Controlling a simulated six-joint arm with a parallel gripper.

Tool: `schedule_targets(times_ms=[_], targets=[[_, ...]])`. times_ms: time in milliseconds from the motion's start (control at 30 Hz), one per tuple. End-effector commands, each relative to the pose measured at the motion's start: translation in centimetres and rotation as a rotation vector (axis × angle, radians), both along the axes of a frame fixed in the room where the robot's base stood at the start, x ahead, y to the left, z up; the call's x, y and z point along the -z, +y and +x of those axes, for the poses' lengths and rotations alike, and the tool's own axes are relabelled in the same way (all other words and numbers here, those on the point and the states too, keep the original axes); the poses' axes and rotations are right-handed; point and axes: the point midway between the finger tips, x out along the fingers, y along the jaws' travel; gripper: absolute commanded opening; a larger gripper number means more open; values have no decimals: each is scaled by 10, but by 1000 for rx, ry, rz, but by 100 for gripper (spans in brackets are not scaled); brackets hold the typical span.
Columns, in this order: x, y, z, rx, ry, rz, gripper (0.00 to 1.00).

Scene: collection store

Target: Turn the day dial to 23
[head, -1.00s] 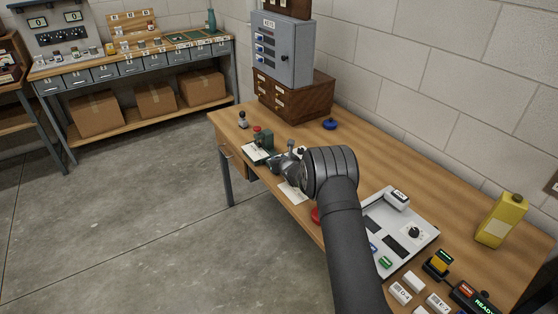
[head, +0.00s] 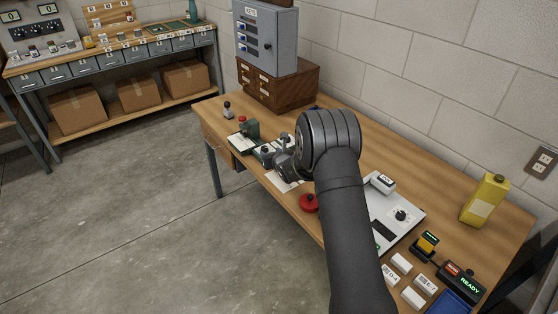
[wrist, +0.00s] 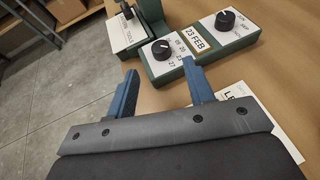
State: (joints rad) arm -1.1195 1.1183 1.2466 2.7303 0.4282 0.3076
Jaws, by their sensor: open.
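The green date unit (wrist: 205,48) lies on the table in the wrist view. Its day dial (wrist: 161,49) is a black knob on a white plate with printed numbers, among them 20, 23 and 27. A second black knob, the month dial (wrist: 225,20), is at the right end. My gripper (wrist: 160,72) is open and empty, its blue fingers apart just in front of the day dial. In the head view my gripper (head: 281,157) is at the table's front edge, partly hiding the unit.
A green press (head: 248,130) stands just beyond the unit; a label plate (wrist: 128,32) lies at its foot. A printed white card (wrist: 270,115) lies right of my gripper. A red round object (head: 308,202) and a grey panel (head: 405,232) are nearer on the table.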

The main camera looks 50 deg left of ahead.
Motion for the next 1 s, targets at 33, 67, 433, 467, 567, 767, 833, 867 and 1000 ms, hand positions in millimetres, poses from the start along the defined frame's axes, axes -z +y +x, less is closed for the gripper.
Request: schedule_targets(times_ms=[33, 67, 433, 467, 567, 767, 833, 867, 1000], targets=[[-5, -9, -2, 1, 0, -1, 48], [-7, -14, -4, 1, 1, 0, 48], [-31, -71, -19, 1, 0, 0, 48], [-33, -74, -20, 1, 0, 0, 48], [-35, -80, -22, 1, -1, 1, 48], [-36, -84, -23, 0, 0, 1, 48], [-36, -84, -23, 0, 0, 1, 48], [-36, -84, -23, 0, 0, 0, 48], [-36, -84, -23, 0, 0, 0, 48]])
